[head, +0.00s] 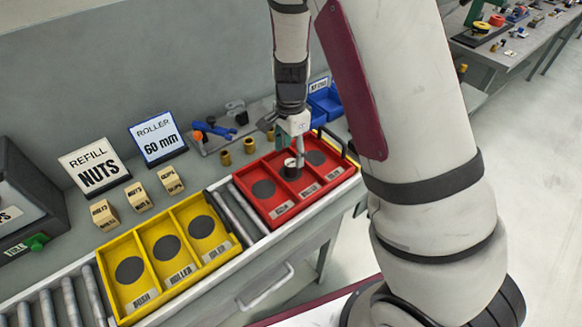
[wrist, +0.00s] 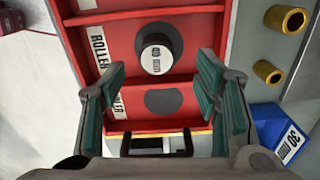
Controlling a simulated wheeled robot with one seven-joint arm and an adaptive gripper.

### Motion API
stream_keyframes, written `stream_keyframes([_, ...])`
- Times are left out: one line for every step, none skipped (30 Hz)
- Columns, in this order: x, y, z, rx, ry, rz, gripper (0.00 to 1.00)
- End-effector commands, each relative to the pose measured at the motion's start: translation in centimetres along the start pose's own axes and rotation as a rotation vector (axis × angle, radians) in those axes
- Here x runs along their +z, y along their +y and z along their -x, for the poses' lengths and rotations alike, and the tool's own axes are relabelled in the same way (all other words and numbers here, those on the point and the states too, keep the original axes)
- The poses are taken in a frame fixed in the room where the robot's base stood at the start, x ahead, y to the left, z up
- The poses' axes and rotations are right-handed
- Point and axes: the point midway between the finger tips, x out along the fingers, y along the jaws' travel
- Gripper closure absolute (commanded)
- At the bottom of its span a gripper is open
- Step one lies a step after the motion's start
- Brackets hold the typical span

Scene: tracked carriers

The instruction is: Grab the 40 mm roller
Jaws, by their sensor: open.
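The roller (wrist: 156,60), a short dark cylinder with a white top whose upside-down print appears to read 40 mm, stands in the middle compartment of the red tray (wrist: 190,14). In the head view the roller (head: 291,170) shows small under my gripper (head: 297,154), which points down over the red tray (head: 262,213). In the wrist view my gripper (wrist: 161,66) is open and empty, its green-padded fingers on either side of the roller in the picture. The fingers do not touch it; the exact height gap is unclear.
A yellow tray (head: 151,234) with empty compartments stands left of the red one on the roller conveyor. Behind are a ROLLER 60 mm sign (head: 157,139), a NUTS sign (head: 94,167), brass bushes (head: 225,158) and blue bins (head: 325,100).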

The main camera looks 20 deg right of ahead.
Motion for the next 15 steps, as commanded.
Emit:
stream_keyframes([0.0, 0.1, -0.3, 0.001, 0.000, -0.001, 0.44])
stream_keyframes([0.0, 0.1, -0.5, 0.001, 0.000, -0.001, 0.44])
stream_keyframes([0.0, 0.2, -0.8, 0.002, 0.000, -0.001, 0.44])
stream_keyframes([0.0, 0.3, -1.1, 0.003, 0.000, -0.002, 0.44])
stream_keyframes([0.0, 0.4, -1.6, 0.004, 0.000, -0.002, 0.44])
stream_keyframes([0.1, 0.5, -2.2, 0.004, 0.000, -0.001, 0.44])
stream_keyframes([0.1, 0.5, -2.6, 0.004, -0.001, -0.002, 0.44])
stream_keyframes([0.1, 0.6, -3.0, 0.004, 0.000, -0.002, 0.44])
stream_keyframes([0.1, 0.5, -3.6, 0.003, 0.000, -0.001, 0.44])
stream_keyframes([0.1, 0.5, -4.0, 0.003, 0.000, -0.001, 0.44])
stream_keyframes([0.1, 0.5, -4.4, 0.003, 0.000, -0.001, 0.44])
stream_keyframes([0.1, 0.4, -4.7, 0.002, 0.000, -0.002, 0.44])
stream_keyframes([0.1, 0.4, -4.9, 0.001, 0.000, -0.001, 0.44])
stream_keyframes([0.1, 0.4, -5.1, 0.001, 0.000, -0.001, 0.44])
stream_keyframes([0.1, 0.4, -5.3, 0.001, 0.000, 0.000, 0.44])
